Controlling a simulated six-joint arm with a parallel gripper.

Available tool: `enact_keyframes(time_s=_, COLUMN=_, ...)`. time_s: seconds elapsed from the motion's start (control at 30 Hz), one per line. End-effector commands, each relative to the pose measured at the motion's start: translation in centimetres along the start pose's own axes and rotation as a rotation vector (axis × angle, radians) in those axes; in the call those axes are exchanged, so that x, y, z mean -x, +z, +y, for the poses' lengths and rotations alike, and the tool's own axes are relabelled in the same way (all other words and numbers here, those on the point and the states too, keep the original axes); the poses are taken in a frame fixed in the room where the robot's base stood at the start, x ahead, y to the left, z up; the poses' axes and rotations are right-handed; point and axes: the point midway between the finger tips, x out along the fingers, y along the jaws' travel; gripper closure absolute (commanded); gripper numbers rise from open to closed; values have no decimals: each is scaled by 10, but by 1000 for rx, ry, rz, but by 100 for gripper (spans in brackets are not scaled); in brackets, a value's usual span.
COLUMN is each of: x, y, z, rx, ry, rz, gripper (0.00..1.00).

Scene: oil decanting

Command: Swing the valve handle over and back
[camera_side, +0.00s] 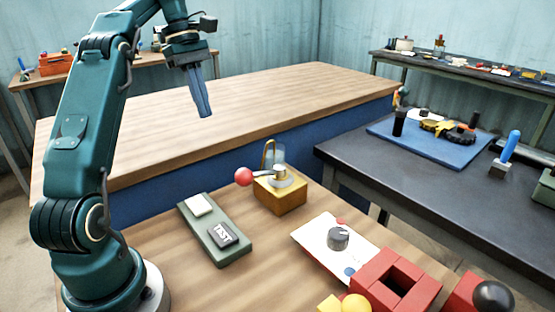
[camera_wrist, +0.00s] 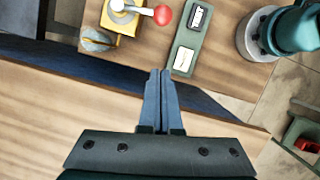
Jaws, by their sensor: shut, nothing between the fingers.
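The valve is a yellow block (camera_side: 280,194) with a metal top and a curved brass spout, standing on the near wooden table. Its handle is a short metal lever ending in a red ball (camera_side: 243,177), which points left in the side view. In the wrist view the valve block (camera_wrist: 122,22) is at the top and the red ball (camera_wrist: 163,15) points right. My gripper (camera_side: 207,115) is shut and empty, high above the far wooden bench and well apart from the valve. Its blue fingers (camera_wrist: 160,73) also show in the wrist view.
A green panel (camera_side: 232,252) with a white button and a TEST button lies left of the valve. A white card with a grey knob (camera_side: 338,237) and red blocks (camera_side: 397,282) are to the right. A dark table (camera_side: 430,185) stands beyond. The long bench top (camera_side: 230,105) is clear.

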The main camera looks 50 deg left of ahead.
Motion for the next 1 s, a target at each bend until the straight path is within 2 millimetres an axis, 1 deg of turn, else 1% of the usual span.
enact_keyframes(time_s=0.17, x=-3, y=0, z=0, rx=2, ry=3, rz=1, gripper=100)
enact_keyframes(time_s=0.47, x=-21, y=0, z=0, rx=0, ry=1, rz=1, gripper=100)
enact_keyframes(time_s=0.77, x=-49, y=1, z=-1, rx=-2, ry=1, rz=2, gripper=100)
enact_keyframes(time_s=1.0, x=-79, y=1, z=0, rx=-1, ry=0, rz=0, gripper=100)
